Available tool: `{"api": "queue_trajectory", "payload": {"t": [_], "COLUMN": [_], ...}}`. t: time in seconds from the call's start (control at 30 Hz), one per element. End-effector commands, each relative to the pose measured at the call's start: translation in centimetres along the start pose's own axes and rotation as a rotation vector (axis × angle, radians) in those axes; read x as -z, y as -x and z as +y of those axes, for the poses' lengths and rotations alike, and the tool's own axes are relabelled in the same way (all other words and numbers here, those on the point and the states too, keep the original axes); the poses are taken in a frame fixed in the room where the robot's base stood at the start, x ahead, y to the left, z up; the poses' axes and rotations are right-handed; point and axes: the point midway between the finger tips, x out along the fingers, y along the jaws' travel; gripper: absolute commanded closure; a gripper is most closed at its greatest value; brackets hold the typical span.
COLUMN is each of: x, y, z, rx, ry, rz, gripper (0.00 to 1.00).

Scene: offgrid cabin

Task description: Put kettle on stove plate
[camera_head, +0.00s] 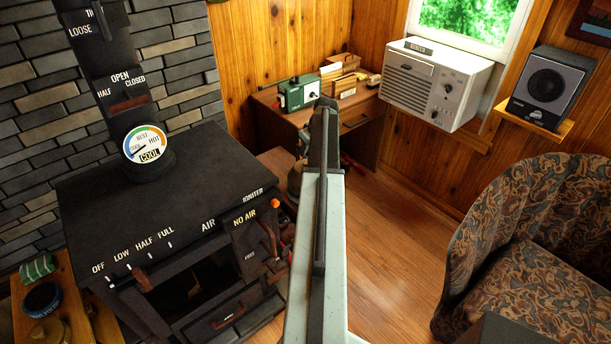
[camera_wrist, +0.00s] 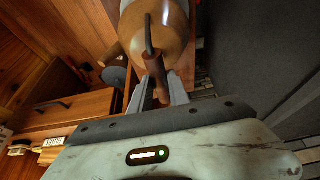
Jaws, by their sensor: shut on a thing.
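The kettle (camera_wrist: 172,35) is a rounded, shiny copper-brown body with a dark brown handle, at the top middle of the wrist view. My gripper (camera_wrist: 160,90) is shut on the handle, one pale finger on each side. In the head view my arm hides the gripper and most of the kettle. I cannot tell whether the kettle rests on the wood behind it or hangs clear. The black stove (camera_head: 105,205) stands at the left of the head view, its flat top plate bare apart from the flue pipe. Its dial points to COOL.
A wooden desk (camera_head: 358,108) with a green radio (camera_head: 298,94) stands behind my arm. A white window unit (camera_head: 432,85) and a speaker (camera_head: 548,88) are at the back right. A patterned armchair (camera_head: 535,235) fills the right. Open floor (camera_head: 395,240) lies between.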

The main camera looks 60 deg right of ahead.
Motion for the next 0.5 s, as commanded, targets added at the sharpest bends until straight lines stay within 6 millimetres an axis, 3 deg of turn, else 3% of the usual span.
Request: {"api": "queue_trajectory", "payload": {"t": [0.5], "x": [0.30], "y": [0.75], "z": [0.07], "rx": [-0.001], "ry": [-0.001], "rz": [0.002], "gripper": [1.00]}}
